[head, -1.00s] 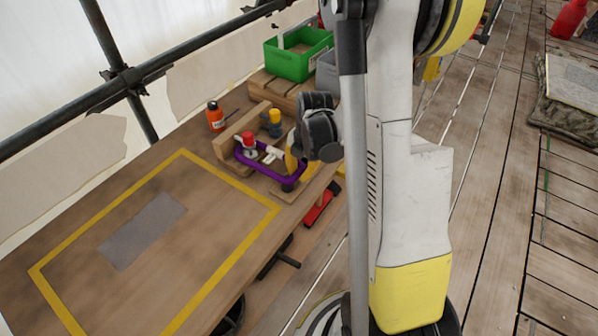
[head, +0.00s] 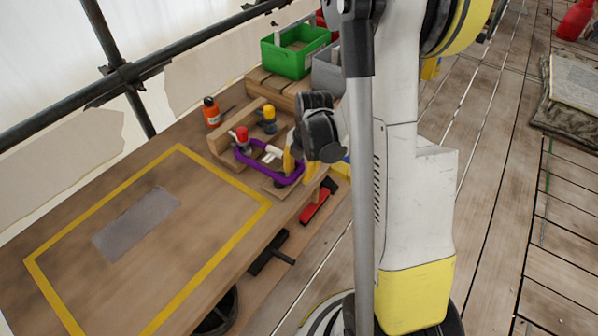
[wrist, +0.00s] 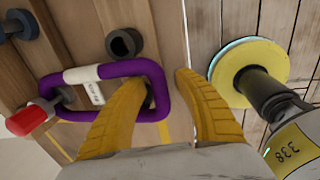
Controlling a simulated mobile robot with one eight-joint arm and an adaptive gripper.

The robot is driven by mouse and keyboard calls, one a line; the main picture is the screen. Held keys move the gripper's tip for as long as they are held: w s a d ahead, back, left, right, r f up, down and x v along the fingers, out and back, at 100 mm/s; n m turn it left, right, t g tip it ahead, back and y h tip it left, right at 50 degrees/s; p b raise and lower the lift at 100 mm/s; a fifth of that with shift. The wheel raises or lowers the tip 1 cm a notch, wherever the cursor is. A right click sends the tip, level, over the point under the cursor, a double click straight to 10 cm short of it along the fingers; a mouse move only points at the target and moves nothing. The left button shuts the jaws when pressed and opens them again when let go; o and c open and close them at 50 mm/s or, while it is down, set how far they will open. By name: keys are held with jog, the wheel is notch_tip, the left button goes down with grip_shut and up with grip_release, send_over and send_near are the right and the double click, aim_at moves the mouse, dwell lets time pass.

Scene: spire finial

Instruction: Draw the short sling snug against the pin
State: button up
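The purple sling (head: 245,163) is a closed loop with a white sleeve and label, lying on the bench; it also shows in the wrist view (wrist: 130,68). Its far end is by the red-topped pin (head: 242,134), which appears at the left in the wrist view (wrist: 25,120). A dark hollow post (wrist: 123,43) stands just outside the loop's upper side in the wrist view. My gripper (wrist: 163,82) is open. Its left yellow finger reaches over the loop and its right finger is outside, with the loop's near end between them. Finger contact with the sling is unclear.
A yellow-topped fitting (head: 269,114), an orange bottle (head: 211,112) and a wooden rail stand beside the sling. Green (head: 290,60) and grey bins are behind. A yellow-taped area (head: 200,215) of bench is mostly clear.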

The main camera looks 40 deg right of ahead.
jog(key=shift+r, duration=0.1)
notch_tip(320, 180, up, 12)
jog(key=s, duration=0.1)
jog(key=shift+s+d, duration=0.3)
jog(key=shift+s, duration=0.1)
dwell(0.5)
jog(key=s+a+r+m+t, duration=0.2)
jog(key=s+a+r+m, duration=0.2)
jog(key=a+m, duration=0.4)
jog(key=s+a+r+m+t, duration=0.3)
jog(key=s+a+m, duration=0.3)
jog(key=m, duration=0.7)
jog(key=shift+a+r+m+h, duration=0.3)
jog(key=shift+a+r+m, duration=0.1)
jog(key=shift+a+r, duration=0.5)
jog(key=shift+f, duration=0.1)
